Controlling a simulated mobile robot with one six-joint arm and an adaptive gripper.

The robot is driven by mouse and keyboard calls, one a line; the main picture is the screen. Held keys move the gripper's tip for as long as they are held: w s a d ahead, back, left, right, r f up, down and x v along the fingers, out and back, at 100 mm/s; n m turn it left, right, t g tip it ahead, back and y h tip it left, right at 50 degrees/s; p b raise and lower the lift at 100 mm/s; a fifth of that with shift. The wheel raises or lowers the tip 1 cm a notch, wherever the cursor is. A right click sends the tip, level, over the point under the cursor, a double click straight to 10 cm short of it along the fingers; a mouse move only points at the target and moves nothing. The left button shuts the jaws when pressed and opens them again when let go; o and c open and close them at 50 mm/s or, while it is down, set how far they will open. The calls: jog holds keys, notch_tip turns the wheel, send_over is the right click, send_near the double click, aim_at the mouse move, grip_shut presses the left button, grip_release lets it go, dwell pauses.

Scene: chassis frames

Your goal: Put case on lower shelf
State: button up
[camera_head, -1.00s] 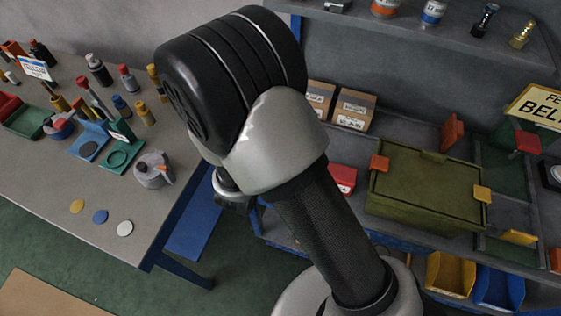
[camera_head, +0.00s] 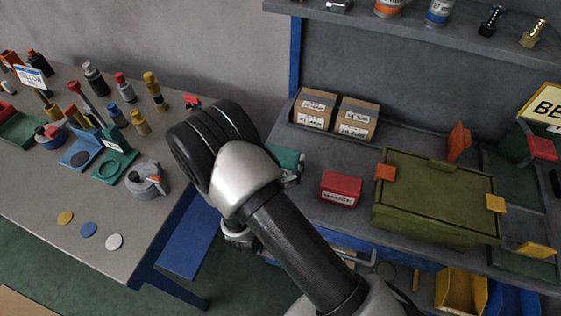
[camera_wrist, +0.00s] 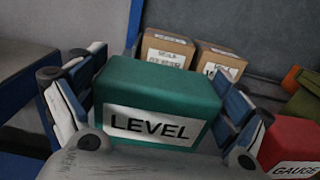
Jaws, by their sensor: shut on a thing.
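My gripper (camera_wrist: 160,92) is shut on a teal case (camera_wrist: 180,85) with a white label reading LEVEL. Its blue-padded fingers lie on either side of the case in the wrist view. In the head view, my arm hides most of the gripper, and a part of the teal case (camera_head: 288,158) shows just past it. The case is at the left end of the grey lower shelf (camera_head: 320,215). I cannot tell whether the case touches the shelf surface.
Two cardboard boxes (camera_head: 335,115) stand behind the case in a tray. A red case (camera_head: 341,188), labelled GAUGE in the wrist view, sits to the right. A large olive bin (camera_head: 437,195) stands further right. The upper shelf (camera_head: 400,25) is above. A cluttered workbench (camera_head: 50,215) is left.

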jog(key=shift+f, duration=1)
jog(key=shift+f+b, duration=0.25)
jog(key=shift+b, duration=0.1)
jog(key=o, duration=1.2)
jog(key=p+v, duration=0.3)
jog(key=v, duration=1.4)
jog(key=shift+s+d+f+p, duration=0.1)
jog(key=shift+s+f+p, duration=0.1)
jog(key=shift+s+p, duration=0.1)
jog(key=shift+w, duration=0.1)
